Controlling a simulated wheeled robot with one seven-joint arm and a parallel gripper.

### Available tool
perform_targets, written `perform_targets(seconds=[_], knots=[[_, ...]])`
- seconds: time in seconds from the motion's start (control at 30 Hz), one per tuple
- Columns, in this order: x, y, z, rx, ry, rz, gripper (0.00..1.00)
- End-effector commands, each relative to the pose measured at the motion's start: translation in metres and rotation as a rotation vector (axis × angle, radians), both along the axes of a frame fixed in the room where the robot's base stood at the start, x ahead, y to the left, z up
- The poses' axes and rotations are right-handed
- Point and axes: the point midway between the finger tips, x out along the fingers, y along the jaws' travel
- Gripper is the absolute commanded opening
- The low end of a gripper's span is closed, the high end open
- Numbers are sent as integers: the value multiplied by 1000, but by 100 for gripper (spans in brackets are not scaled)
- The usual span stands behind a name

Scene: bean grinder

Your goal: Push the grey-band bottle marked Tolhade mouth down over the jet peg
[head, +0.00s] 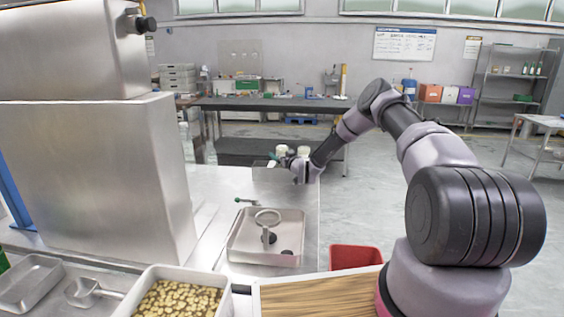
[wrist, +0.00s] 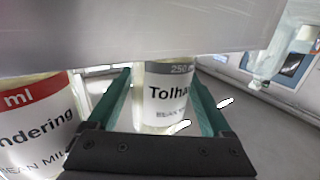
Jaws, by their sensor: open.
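The bottle marked Tolhade (wrist: 166,98) has a grey band above a white label and stands upright in the wrist view. My gripper (wrist: 162,78) is open, with one green finger on each side of this bottle; I cannot tell whether either finger touches it. In the head view my gripper (head: 284,160) is small, at the far end of the steel counter, by pale bottles (head: 303,151). A steel basin (head: 243,250) on the counter holds a ring on a stand and dark round parts; I cannot make out which is the jet peg.
A red-band bottle (wrist: 38,125) stands close left of my gripper in the wrist view. A green-handled lever (head: 247,201) is behind the basin. A tall steel machine (head: 95,175) fills the left. A white bin of beans (head: 175,300) and a red bin (head: 355,257) are nearer.

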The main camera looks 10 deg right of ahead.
Motion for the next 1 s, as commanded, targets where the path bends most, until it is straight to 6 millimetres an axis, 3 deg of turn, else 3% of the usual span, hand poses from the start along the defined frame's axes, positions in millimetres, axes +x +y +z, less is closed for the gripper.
perform_targets(seconds=[0.1, 0.37, 0.4, 0.57, 0.83, 1.0], knots=[[12, 4, 0, -1, -1, -1, 84], [15, 5, -1, 0, 1, -1, 84], [15, 5, -1, 0, 1, -1, 76], [15, 4, -1, 0, 1, -1, 15], [15, 4, 2, 0, 0, -1, 15], [15, 4, 26, -1, -3, 0, 15]])
